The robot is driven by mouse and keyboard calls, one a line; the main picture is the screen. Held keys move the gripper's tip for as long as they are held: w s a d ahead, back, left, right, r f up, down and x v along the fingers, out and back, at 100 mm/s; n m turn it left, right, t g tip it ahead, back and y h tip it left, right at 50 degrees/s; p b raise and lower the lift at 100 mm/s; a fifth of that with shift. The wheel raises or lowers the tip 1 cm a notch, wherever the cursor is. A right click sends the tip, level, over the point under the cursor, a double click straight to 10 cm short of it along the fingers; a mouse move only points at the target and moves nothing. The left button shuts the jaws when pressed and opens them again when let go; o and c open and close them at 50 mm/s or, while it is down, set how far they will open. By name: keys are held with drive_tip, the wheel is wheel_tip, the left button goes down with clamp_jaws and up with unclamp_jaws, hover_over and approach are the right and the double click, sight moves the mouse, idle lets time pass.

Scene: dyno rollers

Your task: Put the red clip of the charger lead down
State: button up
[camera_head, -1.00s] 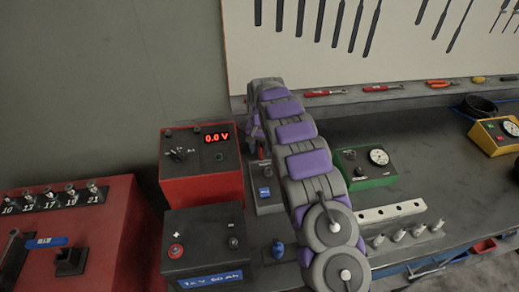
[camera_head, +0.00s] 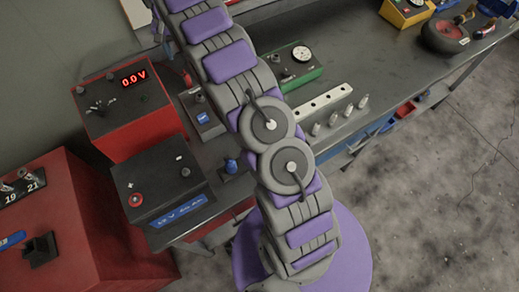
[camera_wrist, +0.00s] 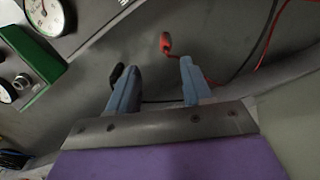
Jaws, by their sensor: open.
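In the wrist view my gripper (camera_wrist: 156,70) is open, with its two blue-grey fingers apart and nothing between them. A small red clip (camera_wrist: 166,42) lies just beyond the fingertips, over a dark grey surface. A red lead (camera_wrist: 272,40) runs at the right, and a red stretch shows by the right fingertip. I cannot tell whether the clip touches the surface. A small black piece (camera_wrist: 117,75) shows at the left fingertip.
A red box (camera_head: 125,120) reading 0.0 V and a black battery (camera_head: 160,180) stand left of my arm. A green gauge box (camera_head: 298,68), a drilled bar (camera_head: 318,104) and several small plugs are to its right.

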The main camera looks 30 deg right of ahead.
drive_tip(key=s+d+r+n, duration=0.1)
drive_tip(key=s+r, duration=0.4)
drive_tip(key=s, duration=0.6)
drive_tip(key=s+r+n, duration=0.1)
drive_tip(key=s+r, duration=0.5)
drive_tip(key=s, duration=0.5)
drive_tip(key=s+f+n, duration=0.1)
drive_tip(key=s+f, duration=0.1)
drive_tip(key=s, duration=1.3)
drive_tip(key=s+a+f+n+g, duration=0.1)
drive_tip(key=s+f, duration=0.1)
drive_tip(key=s, duration=1.3)
drive_tip(key=shift+s+a+f+g, duration=0.2)
drive_tip(key=shift+s+g, duration=0.05)
drive_tip(key=shift+g, duration=0.05)
